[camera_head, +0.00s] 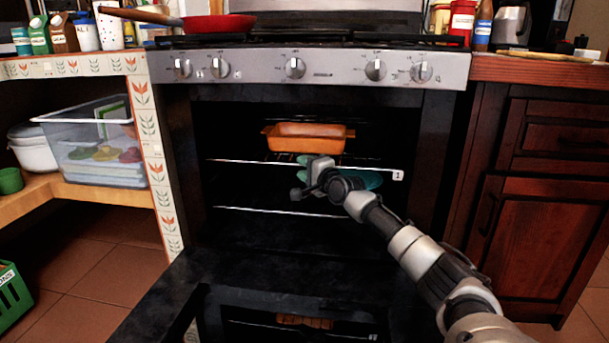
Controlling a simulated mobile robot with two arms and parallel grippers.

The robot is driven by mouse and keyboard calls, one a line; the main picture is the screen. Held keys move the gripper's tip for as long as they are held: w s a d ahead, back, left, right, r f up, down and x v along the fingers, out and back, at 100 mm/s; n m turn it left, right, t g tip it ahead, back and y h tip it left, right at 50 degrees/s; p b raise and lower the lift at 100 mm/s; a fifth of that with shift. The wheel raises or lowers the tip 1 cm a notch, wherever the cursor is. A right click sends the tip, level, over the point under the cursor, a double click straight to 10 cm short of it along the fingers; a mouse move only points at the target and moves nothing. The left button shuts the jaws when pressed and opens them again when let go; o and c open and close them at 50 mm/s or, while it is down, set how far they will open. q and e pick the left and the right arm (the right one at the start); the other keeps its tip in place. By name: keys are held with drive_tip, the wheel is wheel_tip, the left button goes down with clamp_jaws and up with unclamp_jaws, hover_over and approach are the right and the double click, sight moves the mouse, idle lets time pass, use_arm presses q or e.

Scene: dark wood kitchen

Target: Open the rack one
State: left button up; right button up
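Rack one is the upper oven rack, with a pale front rail (250,162) and a white tag marked "1" (397,175) at its right end. It sits inside the open oven. My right gripper (303,178) is at the middle of this front rail, with the arm coming in from the lower right. It overlaps the rail in the picture; whether it touches or grips it is unclear. An orange baking dish (306,130) shows farther back in the oven. A teal item (367,180) is partly hidden behind my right gripper. My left gripper is out of view.
The oven door (250,270) is folded down in front of the oven. A lower rack rail (270,211) runs below rack one. A dark wood cabinet (545,220) stands at right. A shelf at left holds a clear bin (95,165). A red pan (220,23) sits on the stove.

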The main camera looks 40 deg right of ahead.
drive_tip(key=shift+w, duration=0.2)
drive_tip(key=shift+c, duration=0.5)
clamp_jaws()
